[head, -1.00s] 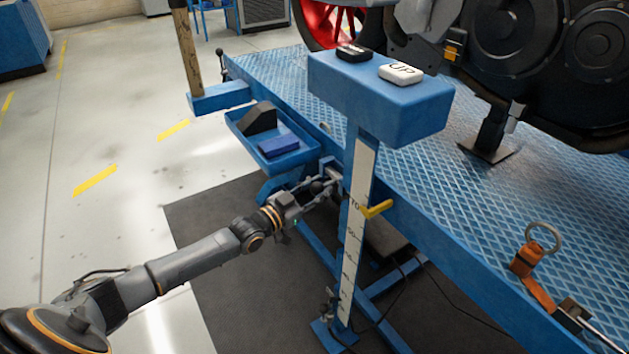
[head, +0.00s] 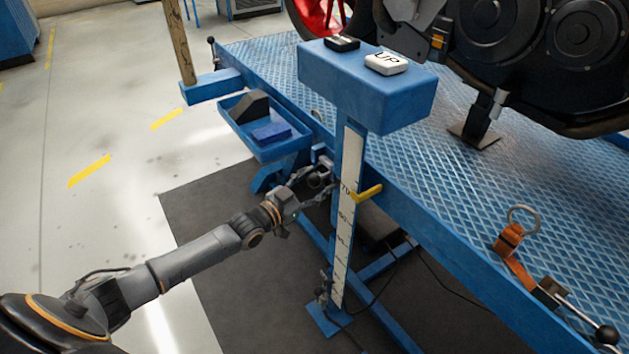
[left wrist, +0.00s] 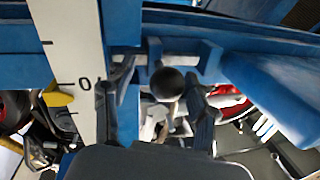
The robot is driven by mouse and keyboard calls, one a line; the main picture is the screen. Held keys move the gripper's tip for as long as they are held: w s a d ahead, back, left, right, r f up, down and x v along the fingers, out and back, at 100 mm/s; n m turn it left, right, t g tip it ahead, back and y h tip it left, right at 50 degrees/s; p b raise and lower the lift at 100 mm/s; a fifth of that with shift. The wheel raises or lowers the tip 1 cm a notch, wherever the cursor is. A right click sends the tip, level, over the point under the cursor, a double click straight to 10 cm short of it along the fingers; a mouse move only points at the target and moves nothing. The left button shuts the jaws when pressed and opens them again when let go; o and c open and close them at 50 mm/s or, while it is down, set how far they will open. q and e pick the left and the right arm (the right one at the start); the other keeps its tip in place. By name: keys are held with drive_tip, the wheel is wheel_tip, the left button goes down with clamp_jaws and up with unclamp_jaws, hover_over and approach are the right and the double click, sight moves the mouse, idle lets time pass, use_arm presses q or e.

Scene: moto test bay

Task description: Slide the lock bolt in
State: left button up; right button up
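The lock bolt is a grey bar with a round black ball knob (left wrist: 167,85). It sits in blue brackets (left wrist: 210,62) on the side of the blue lift table, beside the post with the white scale. In the head view the knob (head: 315,180) is small and partly mixed with the fingers. My left gripper (head: 318,186) is at the bolt, left of the post. In the left wrist view its two fingers (left wrist: 152,98) stand apart with the knob between them. The right finger is close to the knob; contact cannot be told. My right gripper is not in view.
The blue post carries a white scale (head: 347,200), a yellow pointer (head: 367,193) and a control box (head: 365,92) with an UP button. A blue tray (head: 268,145) hangs just above and left of the gripper. Cables lie on the dark mat (head: 225,225).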

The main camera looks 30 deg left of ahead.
use_arm(q)
drive_tip(key=shift+a, duration=0.15)
drive_tip(key=shift+s+a, duration=0.2)
drive_tip(key=shift+s, duration=0.3)
drive_tip(key=v, duration=1.1)
drive_tip(key=shift+d, duration=0.1)
